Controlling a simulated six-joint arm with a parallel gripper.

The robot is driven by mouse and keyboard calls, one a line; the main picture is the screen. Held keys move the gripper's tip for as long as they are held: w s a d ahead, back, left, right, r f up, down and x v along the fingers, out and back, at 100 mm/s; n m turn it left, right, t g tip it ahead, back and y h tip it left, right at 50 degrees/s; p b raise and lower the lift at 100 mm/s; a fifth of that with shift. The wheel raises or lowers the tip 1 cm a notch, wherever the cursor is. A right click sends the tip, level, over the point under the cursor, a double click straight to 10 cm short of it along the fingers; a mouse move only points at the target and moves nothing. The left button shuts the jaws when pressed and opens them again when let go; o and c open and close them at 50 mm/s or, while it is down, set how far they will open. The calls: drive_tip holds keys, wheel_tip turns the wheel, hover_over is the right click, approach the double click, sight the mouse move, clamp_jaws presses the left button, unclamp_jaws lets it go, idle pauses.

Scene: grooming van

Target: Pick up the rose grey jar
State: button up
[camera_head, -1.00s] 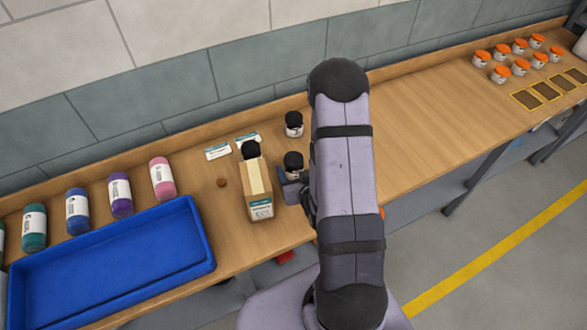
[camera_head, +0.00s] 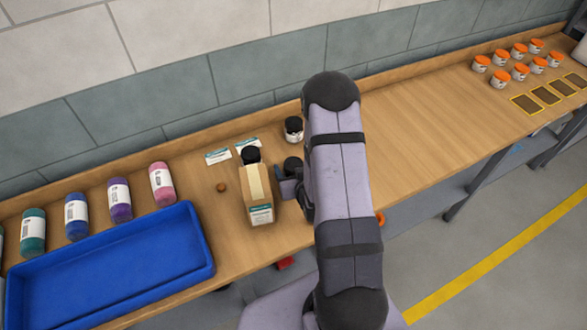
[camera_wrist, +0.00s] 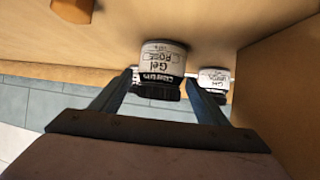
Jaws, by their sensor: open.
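The jar between my fingers in the wrist view (camera_wrist: 163,60) has a white label reading "Gel" and "ROSE", and a black lid that points down in that picture. In the head view its black lid (camera_head: 293,163) shows just behind my gripper (camera_head: 289,187), which hides most of its body. In the wrist view my gripper (camera_wrist: 160,78) is open, with one finger on each side of the jar. I cannot tell whether either finger touches it. The jar appears to stand on the bench.
Another black-lidded jar (camera_head: 293,129) stands behind. A cardboard carton (camera_head: 257,200) stands close left, with a black-lidded jar (camera_head: 250,154) behind it. Further left are a blue tray (camera_head: 110,292) and several coloured bottles (camera_head: 162,183).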

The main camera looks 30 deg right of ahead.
sight(294, 164)
drive_tip(key=c, duration=1.2)
drive_tip(key=shift+o, duration=0.2)
drive_tip(key=shift+w, duration=0.1)
drive_tip(key=shift+r, duration=0.1)
drive_tip(key=shift+c, duration=0.6)
drive_tip(key=shift+r+b, duration=0.85)
drive_tip(key=shift+r, duration=4.05)
